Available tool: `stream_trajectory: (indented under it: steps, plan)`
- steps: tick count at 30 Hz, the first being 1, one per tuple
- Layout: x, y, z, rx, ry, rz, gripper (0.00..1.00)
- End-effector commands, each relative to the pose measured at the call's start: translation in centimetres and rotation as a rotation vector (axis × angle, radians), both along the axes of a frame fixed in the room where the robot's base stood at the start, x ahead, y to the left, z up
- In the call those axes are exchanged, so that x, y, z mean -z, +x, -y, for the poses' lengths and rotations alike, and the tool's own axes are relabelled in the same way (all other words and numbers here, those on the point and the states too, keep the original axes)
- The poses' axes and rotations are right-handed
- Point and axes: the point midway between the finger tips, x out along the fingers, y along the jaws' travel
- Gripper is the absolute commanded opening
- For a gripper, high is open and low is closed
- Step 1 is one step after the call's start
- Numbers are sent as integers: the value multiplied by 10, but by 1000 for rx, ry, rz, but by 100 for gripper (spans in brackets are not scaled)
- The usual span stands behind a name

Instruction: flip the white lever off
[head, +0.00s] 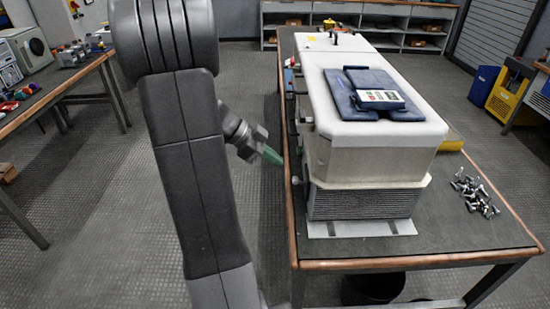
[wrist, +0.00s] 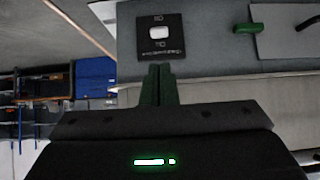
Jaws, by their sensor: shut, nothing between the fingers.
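The white lever (wrist: 159,33) is a small pale block in the middle of a black labelled plate (wrist: 174,19) on a grey panel, near the top centre of the wrist view. My gripper (wrist: 159,70) is shut, its two green fingers together with nothing between them. The fingertips appear just below the plate in that view; I cannot tell whether they touch the panel. In the head view my gripper (head: 275,157) is at the left side of the large white cabinet (head: 375,140). The lever is not visible there.
A green handle (wrist: 250,28) sits right of the plate on the panel. Open floor (head: 110,190) lies to the left.

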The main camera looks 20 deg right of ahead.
Motion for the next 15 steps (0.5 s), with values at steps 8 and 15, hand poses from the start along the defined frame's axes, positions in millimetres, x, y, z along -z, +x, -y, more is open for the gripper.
stream_trajectory:
  steps: [8,15]
  plan:
    - [34,-11,37,4,1,-3,0]
    - [47,-13,50,1,0,-1,0]
